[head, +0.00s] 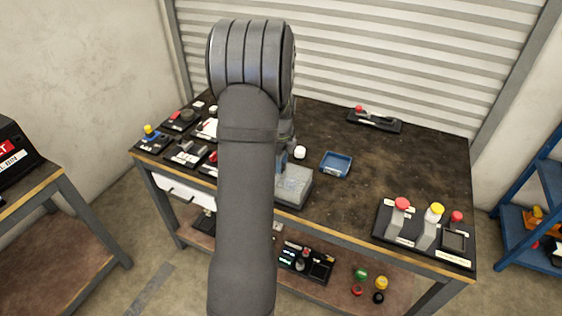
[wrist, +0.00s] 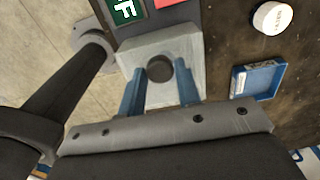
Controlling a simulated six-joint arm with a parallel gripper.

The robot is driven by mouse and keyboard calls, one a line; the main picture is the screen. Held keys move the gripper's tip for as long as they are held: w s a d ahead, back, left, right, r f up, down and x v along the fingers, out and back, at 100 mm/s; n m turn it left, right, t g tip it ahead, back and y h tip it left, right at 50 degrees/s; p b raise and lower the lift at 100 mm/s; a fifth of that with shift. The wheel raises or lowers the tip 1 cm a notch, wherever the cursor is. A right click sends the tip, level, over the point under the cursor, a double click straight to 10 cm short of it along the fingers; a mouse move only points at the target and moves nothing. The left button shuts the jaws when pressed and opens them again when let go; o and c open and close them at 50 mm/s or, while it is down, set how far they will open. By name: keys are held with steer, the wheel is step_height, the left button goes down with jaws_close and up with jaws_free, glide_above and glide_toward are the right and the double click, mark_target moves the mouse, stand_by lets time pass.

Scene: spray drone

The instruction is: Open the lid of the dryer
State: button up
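The dryer (head: 294,187) is a small light-grey box near the table's front edge, partly hidden behind my arm in the head view. In the wrist view its grey lid (wrist: 192,42) looks closed and has a round dark knob (wrist: 159,68) on top. My gripper (wrist: 160,72) has two blue fingers, one on each side of the knob. The fingers stand apart with the knob between or just beyond their tips. Whether they touch it is hard to tell. In the head view my arm hides most of the gripper.
A blue tray (head: 336,165) and a white round cap (head: 299,152) are close by on the right. A black rack (head: 425,236) with coloured-cap bottles stands at front right. Several small devices crowd the table's left. The table's middle right is clear.

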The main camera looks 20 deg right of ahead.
jaws_close()
steer(key=s+d, duration=0.7)
steer(key=shift+s+d, duration=0.2)
steer(key=shift+d, duration=0.05)
steer(key=o, duration=0.5)
jaws_free()
step_height(320, 180, up, 18)
steer(key=shift+f, duration=0.25)
